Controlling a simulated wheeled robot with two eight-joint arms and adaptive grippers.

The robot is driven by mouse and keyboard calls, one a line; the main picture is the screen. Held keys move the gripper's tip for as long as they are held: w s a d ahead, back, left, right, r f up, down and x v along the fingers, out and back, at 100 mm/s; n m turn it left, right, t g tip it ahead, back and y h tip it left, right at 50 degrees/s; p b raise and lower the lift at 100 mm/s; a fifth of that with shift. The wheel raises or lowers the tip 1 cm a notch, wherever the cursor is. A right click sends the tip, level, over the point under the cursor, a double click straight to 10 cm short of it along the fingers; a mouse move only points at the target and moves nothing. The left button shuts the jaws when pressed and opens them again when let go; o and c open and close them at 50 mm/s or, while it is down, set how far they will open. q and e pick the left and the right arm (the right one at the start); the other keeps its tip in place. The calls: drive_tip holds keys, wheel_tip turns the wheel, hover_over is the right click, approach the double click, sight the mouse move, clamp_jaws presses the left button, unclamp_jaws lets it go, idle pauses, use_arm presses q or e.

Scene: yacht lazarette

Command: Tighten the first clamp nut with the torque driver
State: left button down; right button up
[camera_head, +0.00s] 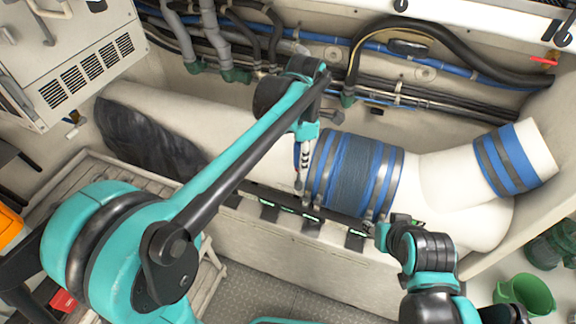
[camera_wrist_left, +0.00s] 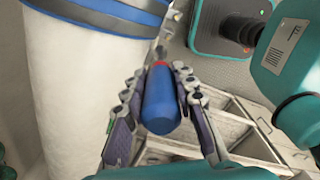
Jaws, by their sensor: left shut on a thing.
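A dark blue hose sleeve (camera_head: 350,180) with brighter blue bands and grey metal clamps wraps the white exhaust pipe (camera_head: 455,180). My left gripper (camera_head: 303,168) is beside the sleeve's left end. In the left wrist view, its fingers (camera_wrist_left: 158,98) are shut around the blue handle of the torque driver (camera_wrist_left: 160,104), which has a red collar. The driver's thin tip points toward the banded pipe in that view. I cannot tell whether the tip touches a clamp nut; the nuts are too small to make out. My right gripper (camera_head: 382,230) is at the sleeve's lower right edge, its fingers unclear.
A dark rail (camera_head: 270,205) with green-lit parts runs below the sleeve. Hoses and blue pipes (camera_head: 470,80) line the back wall. A vented box (camera_head: 85,70) is at upper left. A green bucket (camera_head: 525,293) stands at lower right. Wooden slats (camera_head: 90,185) lie at left.

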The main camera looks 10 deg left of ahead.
use_arm(q)
wheel_tip(320, 180, up, 6)
drive_tip(key=s+d+n+p, duration=0.1)
drive_tip(key=d+n, duration=0.2)
drive_tip(key=n, duration=0.1)
wheel_tip(320, 180, down, 5)
drive_tip(key=b, duration=0.4)
drive_tip(key=shift+s+a, duration=0.1)
drive_tip(key=shift+a, duration=0.05)
drive_tip(key=shift+n+p, duration=0.7)
drive_tip(key=shift+n, duration=1.4)
drive_tip(key=shift+p, duration=0.4)
